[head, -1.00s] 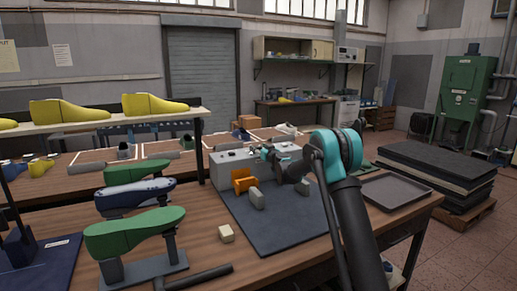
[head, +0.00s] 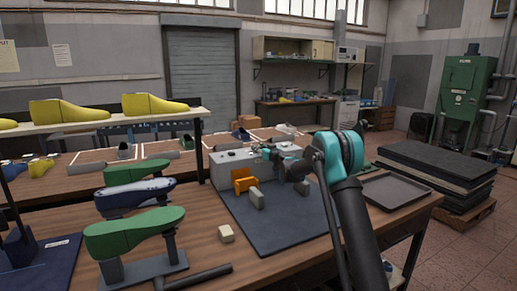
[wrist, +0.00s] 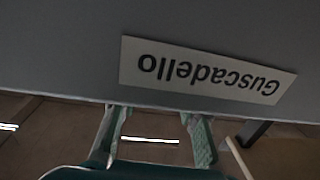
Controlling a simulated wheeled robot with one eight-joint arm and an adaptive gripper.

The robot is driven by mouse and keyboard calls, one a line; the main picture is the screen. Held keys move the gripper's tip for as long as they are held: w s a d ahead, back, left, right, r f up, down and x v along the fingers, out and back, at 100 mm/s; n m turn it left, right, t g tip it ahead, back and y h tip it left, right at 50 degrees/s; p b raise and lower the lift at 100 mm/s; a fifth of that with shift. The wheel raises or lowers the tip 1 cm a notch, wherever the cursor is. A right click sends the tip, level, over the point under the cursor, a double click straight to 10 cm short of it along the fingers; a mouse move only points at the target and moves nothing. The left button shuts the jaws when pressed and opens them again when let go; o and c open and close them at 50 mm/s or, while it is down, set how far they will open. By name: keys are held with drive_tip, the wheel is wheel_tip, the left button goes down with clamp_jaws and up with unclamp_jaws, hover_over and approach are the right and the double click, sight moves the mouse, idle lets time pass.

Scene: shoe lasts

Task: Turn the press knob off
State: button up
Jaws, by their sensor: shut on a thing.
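The press is a grey box (head: 228,166) with an orange part (head: 243,181) at its front, standing at the back of a dark mat on the bench. My gripper (head: 262,150) is at the top right of the press in the head view. In the wrist view its two fingers (wrist: 153,118) stand apart and reach the edge of a grey panel (wrist: 60,55) with an upside-down "Guscadello" label (wrist: 207,70). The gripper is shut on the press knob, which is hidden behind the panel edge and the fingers.
Green lasts (head: 134,233) and a blue last (head: 136,197) stand at the left of the bench. An empty dark tray (head: 392,191) lies at the right. A shelf (head: 90,123) holds yellow lasts.

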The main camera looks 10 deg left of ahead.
drive_tip(key=shift+n+g+y, duration=1.8)
drive_tip(key=shift+g, duration=0.3)
drive_tip(key=o, duration=1.2)
drive_tip(key=shift+d, duration=0.1)
drive_tip(key=v, duration=1.2)
